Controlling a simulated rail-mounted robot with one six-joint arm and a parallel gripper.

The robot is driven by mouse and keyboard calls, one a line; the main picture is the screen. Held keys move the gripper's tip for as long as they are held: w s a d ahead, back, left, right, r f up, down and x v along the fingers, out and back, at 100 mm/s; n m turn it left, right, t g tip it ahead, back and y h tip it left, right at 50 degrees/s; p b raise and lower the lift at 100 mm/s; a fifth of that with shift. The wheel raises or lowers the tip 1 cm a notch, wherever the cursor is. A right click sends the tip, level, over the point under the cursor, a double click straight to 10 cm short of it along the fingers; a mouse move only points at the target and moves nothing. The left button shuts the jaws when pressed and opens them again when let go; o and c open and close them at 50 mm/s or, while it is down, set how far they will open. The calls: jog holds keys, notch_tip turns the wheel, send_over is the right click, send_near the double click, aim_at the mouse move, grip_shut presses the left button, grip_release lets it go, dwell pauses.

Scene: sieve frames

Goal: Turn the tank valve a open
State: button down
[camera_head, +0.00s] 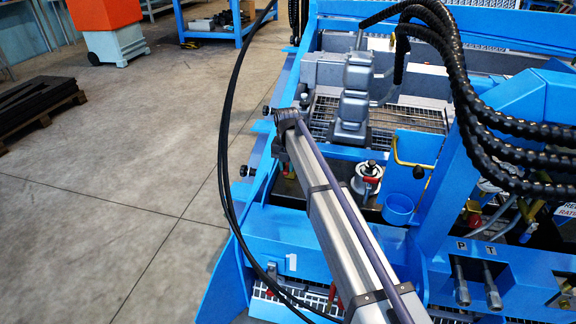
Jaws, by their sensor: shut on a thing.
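I cannot make out my gripper in this view, and its jaws do not show. No label marks tank valve a, so I cannot tell which fitting it is. A round silver fitting with a red part (369,180) stands in the blue frame, just right of a long silver beam (345,225). A red handle (331,296) shows low down, left of the beam and partly hidden. Another small red and yellow fitting (473,208) sits at the right behind the blue frame. I cannot tell whether any of these is open or closed.
Thick black ribbed hoses (470,110) arch over the right side. Thin black cables (228,150) hang at the left of the blue frame (270,232). A grey blocky unit (356,90) stands over a grating.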

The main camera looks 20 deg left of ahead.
aim_at(287, 167)
jog(key=c, duration=1)
grip_release()
notch_tip(287, 167, up, 11)
jog(key=p, duration=1)
jog(key=shift+p, duration=0.4)
jog(key=shift+f, duration=0.1)
